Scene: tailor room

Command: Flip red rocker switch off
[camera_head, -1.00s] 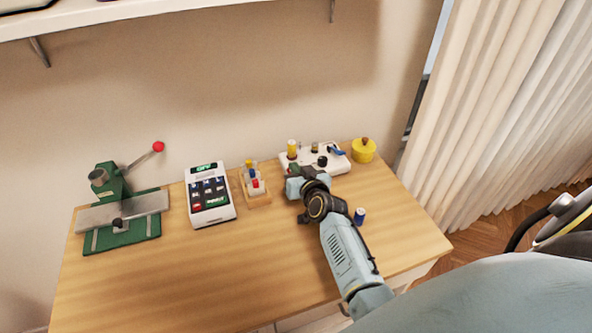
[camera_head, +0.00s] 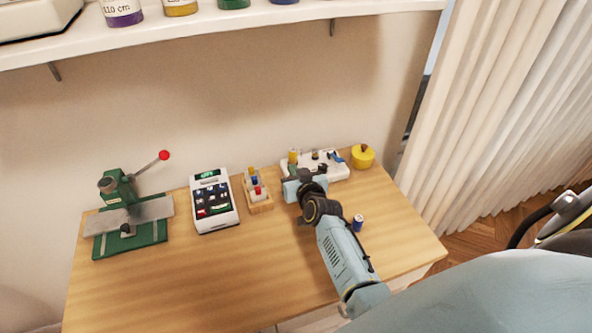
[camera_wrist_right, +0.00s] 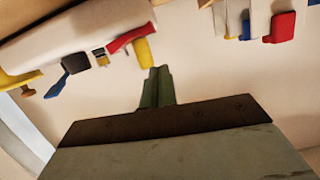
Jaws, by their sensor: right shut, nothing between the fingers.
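The white switch panel (camera_head: 337,172) stands at the back right of the table. In the right wrist view the panel (camera_wrist_right: 75,42) appears tilted, with a red rocker switch (camera_wrist_right: 132,37) beside a yellow knob (camera_wrist_right: 143,53). The switch cannot be made out in the head view, where my right gripper (camera_head: 292,170) covers part of the panel's left end. In the wrist view my right gripper (camera_wrist_right: 157,72) has its green fingers together and empty, near the yellow knob and red switch. I cannot tell whether they touch. My left gripper is not in view.
A yellow pot (camera_head: 362,156) stands right of the panel, and a blue spool (camera_head: 357,222) beside my right arm. Left are a wooden spool stand (camera_head: 260,207), a card terminal (camera_head: 214,201) and a green press (camera_head: 119,188). The table front is clear.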

